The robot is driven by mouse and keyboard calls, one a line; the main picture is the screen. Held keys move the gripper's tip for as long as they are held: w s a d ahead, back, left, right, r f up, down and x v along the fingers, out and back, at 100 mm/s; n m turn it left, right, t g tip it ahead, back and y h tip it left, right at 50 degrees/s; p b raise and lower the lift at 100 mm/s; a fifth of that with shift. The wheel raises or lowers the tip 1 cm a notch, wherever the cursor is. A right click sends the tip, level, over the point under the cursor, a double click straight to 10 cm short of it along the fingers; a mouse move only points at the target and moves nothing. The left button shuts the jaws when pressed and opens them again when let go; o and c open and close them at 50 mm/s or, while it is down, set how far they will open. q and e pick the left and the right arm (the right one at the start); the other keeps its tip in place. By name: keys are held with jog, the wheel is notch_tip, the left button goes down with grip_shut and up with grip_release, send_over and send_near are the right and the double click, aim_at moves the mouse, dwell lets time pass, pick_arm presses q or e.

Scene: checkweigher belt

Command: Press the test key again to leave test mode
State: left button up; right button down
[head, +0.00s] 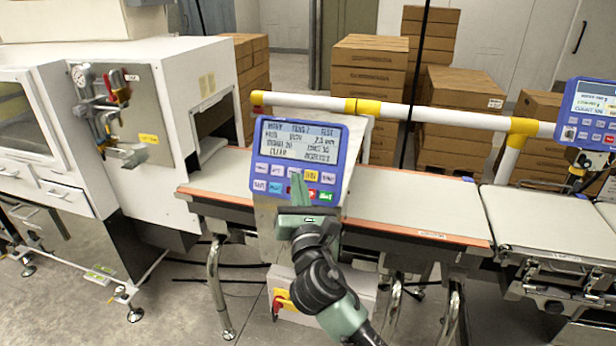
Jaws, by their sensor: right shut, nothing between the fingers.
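The blue control panel (264,147) stands in front of the belt, with a lit text screen (299,140) above two rows of keys. The top line of the screen seems to end in the word TEST. The keys are white, yellow, light blue, red and green; their labels are too small to read surely. My right gripper (298,184) is shut and empty. Its fingertips are at the lower key rows, in front of the middle keys, and hide some of them. I cannot tell whether they touch a key. My left gripper is not in view.
The conveyor belt (408,206) runs behind the panel, with a white and yellow rail (310,101) above it. A white machine (165,60) stands at left. A second blue panel (590,105) is at far right. Stacked cartons (370,60) stand behind.

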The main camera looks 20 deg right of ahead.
aim_at(311, 176)
jog(key=shift+w+f, duration=0.1)
jog(key=shift+w+d+f+b, duration=0.7)
jog(key=shift+w+b, duration=0.2)
jog(key=shift+w, duration=0.15)
jog(key=shift+w+d+f+b, duration=0.6)
jog(key=shift+w+d+b, duration=0.25)
jog(key=shift+w, duration=0.25)
jog(key=shift+w+d+f+b, duration=0.7)
jog(key=shift+w+b, duration=0.25)
jog(key=shift+w, duration=0.1)
jog(key=shift+w, duration=0.1)
jog(key=shift+w+d+f, duration=0.1)
jog(key=shift+w+d, duration=0.1)
